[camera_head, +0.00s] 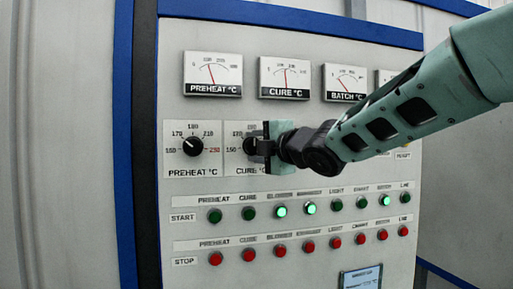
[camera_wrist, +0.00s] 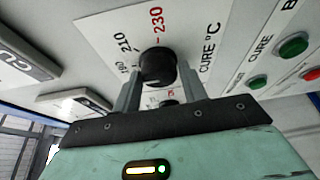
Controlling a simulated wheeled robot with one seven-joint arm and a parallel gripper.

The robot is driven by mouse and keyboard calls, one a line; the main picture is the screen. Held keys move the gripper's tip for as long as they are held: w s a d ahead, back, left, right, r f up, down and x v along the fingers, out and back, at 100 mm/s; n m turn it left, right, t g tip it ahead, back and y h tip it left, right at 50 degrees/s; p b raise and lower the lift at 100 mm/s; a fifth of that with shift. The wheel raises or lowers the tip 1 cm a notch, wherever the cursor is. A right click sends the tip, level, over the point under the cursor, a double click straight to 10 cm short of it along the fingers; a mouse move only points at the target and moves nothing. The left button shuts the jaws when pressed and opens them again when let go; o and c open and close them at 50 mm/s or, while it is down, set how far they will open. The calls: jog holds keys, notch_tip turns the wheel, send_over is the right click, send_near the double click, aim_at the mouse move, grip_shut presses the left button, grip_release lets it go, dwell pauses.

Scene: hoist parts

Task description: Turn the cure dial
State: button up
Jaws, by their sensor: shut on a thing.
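The cure dial (camera_head: 248,146) is a black round knob on the grey control panel (camera_head: 300,115), on a white plate marked CURE °C. My gripper (camera_head: 259,147) covers its right side in the head view. In the wrist view the cure dial (camera_wrist: 158,65) sits between the two fingers of my gripper (camera_wrist: 160,80), which is shut on it. The scale marks 210 and a red 230 show beside the knob there. The dial's pointer cannot be made out.
The preheat dial (camera_head: 193,146) is close to the left. Gauges are above, including the cure gauge (camera_head: 285,78). A small screen (camera_head: 361,278) is at the bottom.

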jog(key=o, duration=0.9)
jog(key=shift+c, duration=0.2)
jog(key=b+v, duration=0.5)
jog(key=v, duration=1.2)
jog(key=shift+s+d, duration=0.15)
jog(key=shift+d, duration=0.05)
jog(key=s+f+m+g+h, duration=0.3)
jog(key=s+f+m, duration=0.25)
jog(key=f, duration=0.75)
jog(key=s+f+m+g+h, duration=0.4)
jog(key=f+m, duration=0.2)
jog(key=f, duration=0.7)
jog(key=s+d+f+m+g+h, duration=0.1)
jog(key=s+d+f+m+g, duration=0.1)
jog(key=s+f, duration=0.4)
jog(key=s+d+f+m+g+h, duration=0.2)
jog(key=s+f+m+g, duration=0.3)
jog(key=s, duration=0.5)
jog(key=shift+s+d+f, duration=0.2)
jog(key=shift+d+f, duration=0.4)
jog(key=shift+f, duration=0.1)
